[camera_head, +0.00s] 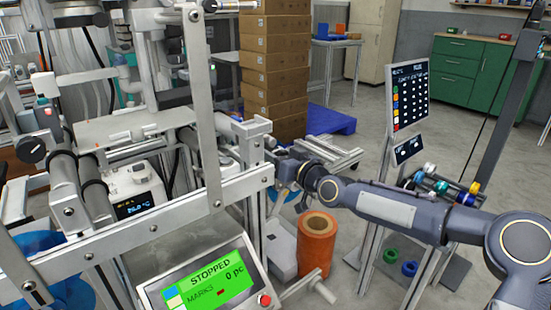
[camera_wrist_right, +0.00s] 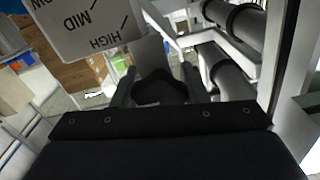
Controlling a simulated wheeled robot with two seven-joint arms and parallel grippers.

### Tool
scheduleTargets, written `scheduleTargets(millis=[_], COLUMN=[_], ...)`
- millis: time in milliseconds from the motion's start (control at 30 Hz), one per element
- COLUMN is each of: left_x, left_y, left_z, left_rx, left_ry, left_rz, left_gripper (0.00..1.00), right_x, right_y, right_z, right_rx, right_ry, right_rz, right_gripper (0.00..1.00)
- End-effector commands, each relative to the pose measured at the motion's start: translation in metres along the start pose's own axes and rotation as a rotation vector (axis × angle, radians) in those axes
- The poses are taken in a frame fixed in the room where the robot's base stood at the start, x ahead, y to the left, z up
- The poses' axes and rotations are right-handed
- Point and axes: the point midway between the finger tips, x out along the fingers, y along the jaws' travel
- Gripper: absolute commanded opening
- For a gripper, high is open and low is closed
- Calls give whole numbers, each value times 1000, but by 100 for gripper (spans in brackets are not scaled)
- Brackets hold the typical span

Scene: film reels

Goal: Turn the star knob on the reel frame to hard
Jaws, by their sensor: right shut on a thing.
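My right gripper (camera_head: 284,170) reaches in from the right to the right end of the reel frame (camera_head: 150,225). In the right wrist view my gripper (camera_wrist_right: 158,88) is shut on the dark star knob (camera_wrist_right: 160,92), which sits between its fingers. A pale label plate (camera_wrist_right: 85,25) beside the knob reads MID and HIGH, with a partly cut-off word ending in OW at its left edge; I see no word "hard". The knob's pointer direction cannot be made out. In the head view the gripper hides the knob. My left gripper is out of view.
A screen (camera_head: 205,275) reading STOPPED, 0 pc, stands in front. An orange roll (camera_head: 317,245) stands below my right gripper. A dark panel (camera_head: 409,95) on a stand is to the right, near my right arm. Stacked boxes (camera_head: 273,70) stand behind.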

Motion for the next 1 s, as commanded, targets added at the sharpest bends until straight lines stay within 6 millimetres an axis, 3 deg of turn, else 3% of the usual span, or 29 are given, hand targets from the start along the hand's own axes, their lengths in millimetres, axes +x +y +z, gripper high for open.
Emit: scheduleTargets(millis=[100,367,400,533,833,1000], left_x=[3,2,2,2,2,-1], left_y=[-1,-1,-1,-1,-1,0], left_z=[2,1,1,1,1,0], left_rx=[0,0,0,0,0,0], left_ry=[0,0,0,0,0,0], left_rz=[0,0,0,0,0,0], left_gripper=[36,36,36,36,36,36], right_x=[0,0,0,0,-1,-20], right_y=[1,0,0,0,0,2], right_z=[1,0,0,0,0,-1], right_rx=[84,91,91,90,88,89], right_ry=[0,-1,-1,-1,-1,-2], right_rz=[0,0,0,0,1,4], right_gripper=[17,17,44,61,62,62])
